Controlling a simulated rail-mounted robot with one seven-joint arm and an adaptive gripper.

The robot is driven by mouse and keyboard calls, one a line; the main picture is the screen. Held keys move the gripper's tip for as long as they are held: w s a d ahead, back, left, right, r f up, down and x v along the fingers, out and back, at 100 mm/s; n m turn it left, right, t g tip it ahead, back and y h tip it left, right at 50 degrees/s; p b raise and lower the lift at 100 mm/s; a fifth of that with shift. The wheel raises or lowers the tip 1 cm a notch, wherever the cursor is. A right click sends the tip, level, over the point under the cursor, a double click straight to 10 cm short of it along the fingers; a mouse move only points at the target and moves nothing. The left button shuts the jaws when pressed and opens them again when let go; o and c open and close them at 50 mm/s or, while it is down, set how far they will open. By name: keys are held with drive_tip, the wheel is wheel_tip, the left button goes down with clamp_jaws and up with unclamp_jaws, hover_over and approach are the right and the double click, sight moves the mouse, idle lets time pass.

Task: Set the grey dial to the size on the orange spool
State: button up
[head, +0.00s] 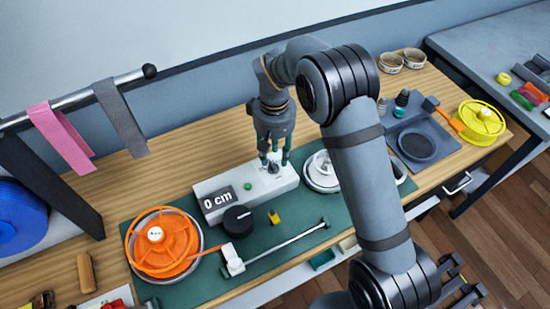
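The orange spool (181,243) lies at the left on a round plate on the green mat. Its white hub label (155,234) has marks too small to read. A white box (226,184) has a display (217,199) reading "0 cm". A dark grey dial (237,222) with a pale mark sits at the box's front left. My gripper (274,163) points down at the box's right end, its fingers apart. A small dark part shows between them; I cannot tell whether they touch it.
A metal bar (288,240) with a white block (232,260) lies in front of the box. A small yellow piece (274,217) is beside the dial. A white round item (321,172) stands right of the box. A yellow spool (481,121) is far right. Straps hang on a rail at left.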

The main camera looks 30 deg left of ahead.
sight(273, 167)
wheel_tip(273, 167, down, 2)
drive_tip(key=shift+s+f, duration=0.1)
drive_tip(key=shift+f, duration=0.1)
drive_tip(key=shift+f+p, duration=0.3)
drive_tip(key=shift+f, duration=0.3)
drive_tip(key=shift+c, duration=0.5)
drive_tip(key=c, duration=0.7)
clamp_jaws()
